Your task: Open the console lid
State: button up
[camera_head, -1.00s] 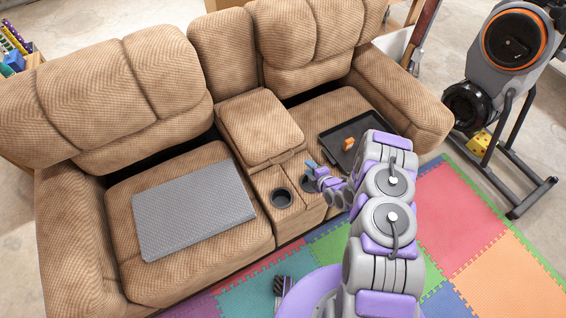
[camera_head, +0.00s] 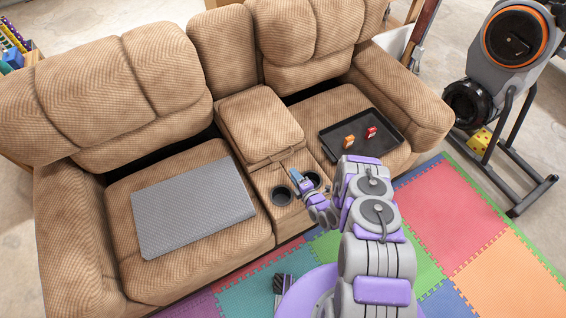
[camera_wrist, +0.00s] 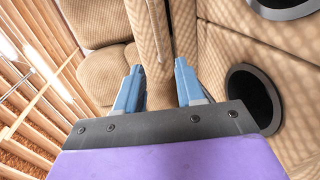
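The console lid (camera_head: 258,120) is a tan padded cushion between the two seats, lying closed on the console. Its front edge also shows in the wrist view (camera_wrist: 150,35). My gripper (camera_head: 292,174) is over the console at the lid's front edge, just behind the cup holders. In the wrist view my gripper (camera_wrist: 159,85) has its two blue fingers apart, with tan upholstery visible in the gap. I cannot tell whether the fingers touch the lid.
Two dark cup holders (camera_head: 281,196) are set in the console front. A grey mat-like panel (camera_head: 192,208) lies on the left seat. A black tray (camera_head: 385,143) with an orange item and a red item is on the right seat. Foam floor tiles (camera_head: 440,215) lie in front.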

jog(key=b+x, duration=0.2)
jog(key=x, duration=0.8)
jog(key=shift+w+a+f, duration=0.1)
jog(key=shift+w+a, duration=0.05)
jog(key=shift+w, duration=0.15)
grip_shut()
